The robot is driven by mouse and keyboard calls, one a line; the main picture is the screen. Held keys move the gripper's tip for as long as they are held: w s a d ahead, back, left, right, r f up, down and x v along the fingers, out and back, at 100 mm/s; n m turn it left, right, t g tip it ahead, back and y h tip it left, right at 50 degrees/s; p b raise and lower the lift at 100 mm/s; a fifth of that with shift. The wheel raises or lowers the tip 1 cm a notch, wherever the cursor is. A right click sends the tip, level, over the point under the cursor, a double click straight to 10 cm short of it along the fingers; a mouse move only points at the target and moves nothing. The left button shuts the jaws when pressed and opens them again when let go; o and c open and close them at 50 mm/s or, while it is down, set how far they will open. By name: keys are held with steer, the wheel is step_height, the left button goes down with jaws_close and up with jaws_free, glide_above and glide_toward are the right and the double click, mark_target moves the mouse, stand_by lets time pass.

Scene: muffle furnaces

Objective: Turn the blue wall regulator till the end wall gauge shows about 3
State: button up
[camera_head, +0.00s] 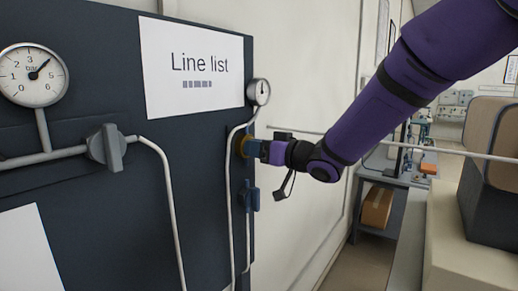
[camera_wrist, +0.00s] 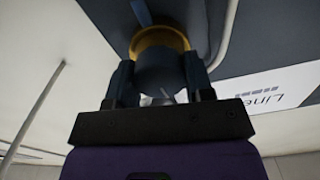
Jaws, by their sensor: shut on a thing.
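In the head view, my gripper (camera_head: 262,151) is at the right edge of the dark panel, shut on the regulator knob. The wrist view shows my gripper's two fingers (camera_wrist: 160,82) on either side of the round dark blue-grey regulator knob (camera_wrist: 163,68), with a yellow ring behind it. The yellow ring (camera_head: 241,146) also shows in the head view; my gripper hides most of the knob there. A small round gauge (camera_head: 261,91) sits just above; its needle points roughly up, but its numbers are too small to read. A large gauge (camera_head: 33,74) at the far left points up-right, past 3.
A grey valve handle (camera_head: 106,148) and pipes are on the dark panel (camera_head: 200,165). A blue handle (camera_head: 252,197) is just below my gripper. A "Line list" sheet (camera_head: 193,70) hangs above. A bench with a cardboard box (camera_head: 377,207) stands at the right.

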steer(key=o, duration=0.9)
steer(key=shift+o, duration=0.2)
steer(key=v, duration=1.1)
